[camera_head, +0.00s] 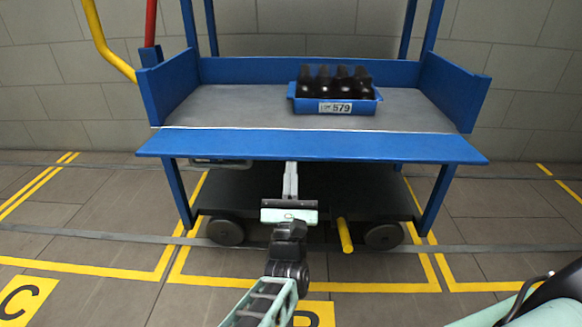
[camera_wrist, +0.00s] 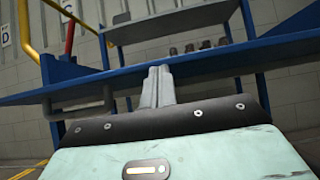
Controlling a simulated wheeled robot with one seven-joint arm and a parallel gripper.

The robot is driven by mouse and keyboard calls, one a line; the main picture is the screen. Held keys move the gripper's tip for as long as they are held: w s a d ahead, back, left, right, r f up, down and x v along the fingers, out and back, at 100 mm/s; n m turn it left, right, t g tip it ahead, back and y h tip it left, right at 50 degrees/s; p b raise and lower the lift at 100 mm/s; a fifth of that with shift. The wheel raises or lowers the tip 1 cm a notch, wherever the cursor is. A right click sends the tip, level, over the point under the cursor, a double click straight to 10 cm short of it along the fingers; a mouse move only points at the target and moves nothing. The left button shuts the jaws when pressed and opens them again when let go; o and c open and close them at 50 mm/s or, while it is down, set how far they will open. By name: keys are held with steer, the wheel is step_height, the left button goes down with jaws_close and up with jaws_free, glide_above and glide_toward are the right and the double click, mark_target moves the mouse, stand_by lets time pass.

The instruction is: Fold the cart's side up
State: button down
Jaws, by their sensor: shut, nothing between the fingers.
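The blue cart's front side (camera_head: 312,146) is a long blue panel folded down and outward, below the level of the grey deck (camera_head: 225,108). It also shows in the wrist view (camera_wrist: 215,66) as a blue band running across behind the fingers. My gripper (camera_head: 291,168) is shut and empty, its fingers pointing at the panel's underside near its middle. In the wrist view the fingers (camera_wrist: 159,73) lie together, and their tips overlap the panel. Whether they touch it, I cannot tell.
A blue crate (camera_head: 334,107) of dark bottles, labelled 579, stands on the deck. A black lower shelf (camera_head: 345,185) and a yellow bar (camera_head: 344,235) are below the panel. Yellow and red poles (camera_head: 150,22) rise at the left. The floor in front is clear.

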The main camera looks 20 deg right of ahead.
steer(key=w+r+g+y+p, duration=0.1)
steer(key=r+p, duration=0.3)
steer(key=p, duration=0.8)
steer(key=r+g+p, duration=0.4)
steer(key=p, duration=0.9)
steer(key=w+r+g+y+p, duration=0.1)
steer(key=r+g+p, duration=0.2)
steer(key=p, duration=0.9)
steer(key=shift+w+d+r+y+p, duration=0.15)
steer(key=shift+d+r+p, duration=0.05)
steer(key=shift+r, duration=0.3)
steer(key=shift+w+d+r+y+p, duration=0.15)
steer(key=shift+d+r, duration=0.05)
steer(key=shift+r, duration=0.3)
steer(key=w+d+r+g+y+p, duration=0.2)
steer(key=w+r+g+p, duration=0.3)
steer(key=p, duration=1.8)
steer(key=shift+w+d+r+g, duration=0.2)
steer(key=shift+w+d+g, duration=0.45)
steer(key=shift+w, duration=1.45)
steer(key=shift+a, duration=0.15)
